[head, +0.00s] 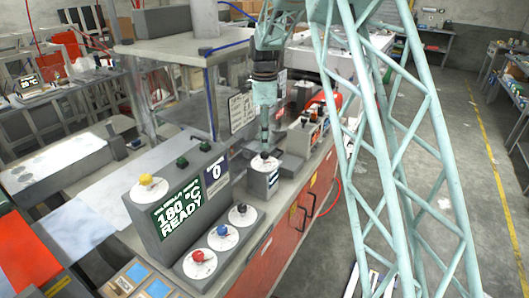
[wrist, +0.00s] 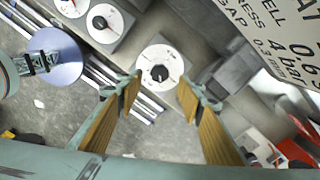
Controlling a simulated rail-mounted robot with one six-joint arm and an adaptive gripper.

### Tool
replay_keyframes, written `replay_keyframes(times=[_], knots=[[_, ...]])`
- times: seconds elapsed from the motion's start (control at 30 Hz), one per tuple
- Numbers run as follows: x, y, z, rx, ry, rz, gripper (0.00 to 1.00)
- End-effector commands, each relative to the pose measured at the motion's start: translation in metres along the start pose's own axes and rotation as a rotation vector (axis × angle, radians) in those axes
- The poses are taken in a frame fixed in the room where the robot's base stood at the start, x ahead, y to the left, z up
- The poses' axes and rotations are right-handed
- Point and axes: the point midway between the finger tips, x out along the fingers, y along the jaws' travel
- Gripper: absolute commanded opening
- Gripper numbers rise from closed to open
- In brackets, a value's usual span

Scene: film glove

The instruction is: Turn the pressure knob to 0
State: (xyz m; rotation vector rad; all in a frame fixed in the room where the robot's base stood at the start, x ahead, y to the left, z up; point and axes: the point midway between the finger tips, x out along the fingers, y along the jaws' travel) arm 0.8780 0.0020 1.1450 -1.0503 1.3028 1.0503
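A black knob (wrist: 160,73) sits at the centre of a round white dial (wrist: 151,60) in the wrist view. In the head view this dial tops a small grey box (head: 262,180) on the bench, right of the control console. The dial's marks are too small to read, so I cannot confirm it is the pressure knob. My gripper (head: 265,150) points down just above this dial. In the wrist view its two fingers (wrist: 160,82) are apart, one on each side of the knob, with nothing between them. Contact with the knob is not visible.
The console shows a green "180 °C READY" display (head: 177,212) and a panel reading "0" (head: 216,172). Yellow (head: 146,180), red (head: 197,256), blue (head: 222,230) and black (head: 241,208) knobs are nearby. A machine (head: 305,135) stands behind the box. A printed sign (wrist: 285,45) hangs close at right.

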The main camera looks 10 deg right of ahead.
Motion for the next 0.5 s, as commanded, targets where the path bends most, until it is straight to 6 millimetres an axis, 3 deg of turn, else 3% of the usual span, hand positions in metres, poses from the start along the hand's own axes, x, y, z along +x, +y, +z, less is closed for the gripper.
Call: replay_keyframes(times=[0.2,0.5], knots=[[0.03,0.001,0.0,0.0,0.001,0.003,0.35],[0.057,0.0,0.0,0.0,0.0,0.001,0.35]])
